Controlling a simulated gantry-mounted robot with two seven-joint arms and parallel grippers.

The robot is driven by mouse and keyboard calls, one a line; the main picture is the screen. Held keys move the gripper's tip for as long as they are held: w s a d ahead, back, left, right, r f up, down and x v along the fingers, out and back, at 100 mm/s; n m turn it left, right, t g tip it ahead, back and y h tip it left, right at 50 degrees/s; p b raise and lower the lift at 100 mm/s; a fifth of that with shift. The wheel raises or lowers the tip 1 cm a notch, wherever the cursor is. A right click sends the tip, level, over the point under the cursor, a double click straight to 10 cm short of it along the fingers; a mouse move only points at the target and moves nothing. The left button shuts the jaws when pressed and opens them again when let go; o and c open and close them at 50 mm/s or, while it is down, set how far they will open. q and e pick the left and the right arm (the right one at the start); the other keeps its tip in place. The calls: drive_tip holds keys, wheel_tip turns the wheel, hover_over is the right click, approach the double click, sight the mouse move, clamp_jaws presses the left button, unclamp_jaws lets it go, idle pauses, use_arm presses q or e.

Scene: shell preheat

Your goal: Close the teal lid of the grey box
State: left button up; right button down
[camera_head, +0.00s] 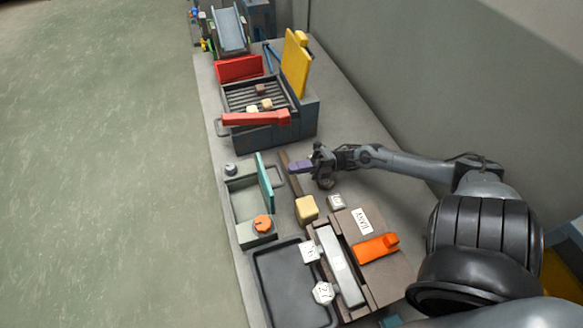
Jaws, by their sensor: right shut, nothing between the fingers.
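The grey box (248,205) stands near the left edge of the bench, and its pale inside shows. Its teal lid (265,183) is open and stands nearly upright along the box's right side. An orange knob (263,224) sits at the box's near end. My left gripper is not in view.
A dark grill box (262,134) with a red handle (255,118) and raised yellow panel (296,64) stands beyond. A yellow block (306,209) sits right of the box. A black tray (276,310) and brown case (380,272) lie nearer. A wall runs along the right.

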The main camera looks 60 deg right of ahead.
drive_tip(key=shift+x, duration=0.9)
